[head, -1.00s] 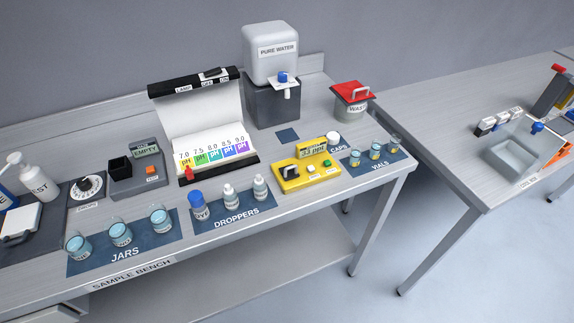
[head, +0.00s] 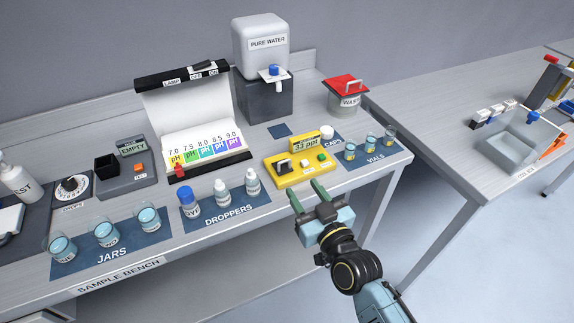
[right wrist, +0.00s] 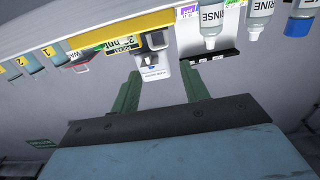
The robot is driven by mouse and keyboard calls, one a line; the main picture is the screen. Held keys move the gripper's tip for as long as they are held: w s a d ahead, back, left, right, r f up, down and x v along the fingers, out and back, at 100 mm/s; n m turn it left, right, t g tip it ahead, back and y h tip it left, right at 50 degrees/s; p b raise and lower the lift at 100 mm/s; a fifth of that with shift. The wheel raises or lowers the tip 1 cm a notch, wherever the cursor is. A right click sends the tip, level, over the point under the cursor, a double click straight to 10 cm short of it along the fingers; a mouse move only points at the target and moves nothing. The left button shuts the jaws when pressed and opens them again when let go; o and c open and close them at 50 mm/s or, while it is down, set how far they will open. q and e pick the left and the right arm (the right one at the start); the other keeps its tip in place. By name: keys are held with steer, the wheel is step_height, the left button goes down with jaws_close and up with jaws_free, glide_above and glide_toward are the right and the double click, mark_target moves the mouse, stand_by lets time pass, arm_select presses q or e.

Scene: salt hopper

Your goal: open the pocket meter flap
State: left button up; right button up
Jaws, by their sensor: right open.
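The yellow pocket meter (head: 290,179) lies at the front right of the sample bench, with a small lit display (head: 306,145) behind it. A dark piece with a pale part (head: 284,166), perhaps the flap, stands at its left end; I cannot tell whether it is open. In the right wrist view the meter (right wrist: 120,30) appears beyond my fingers, tilted. My right gripper (head: 307,196) is open and empty, in front of the bench edge just below the meter in the picture, apart from it. Its green fingers also show in the right wrist view (right wrist: 159,85). My left gripper is out of view.
The droppers (head: 222,190) stand left of the meter and the vials (head: 370,144) right of it. A pH chart stand (head: 195,105), a pure water tank (head: 262,50) and a red-lidded waste bin (head: 345,95) are behind.

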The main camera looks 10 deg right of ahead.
mark_target(287, 176)
steer(key=x, duration=0.9)
steer(key=shift+w+a+f+b, duration=0.1)
steer(key=shift+w+b, duration=0.2)
steer(key=shift+b, duration=0.1)
steer(key=shift+c, duration=0.2)
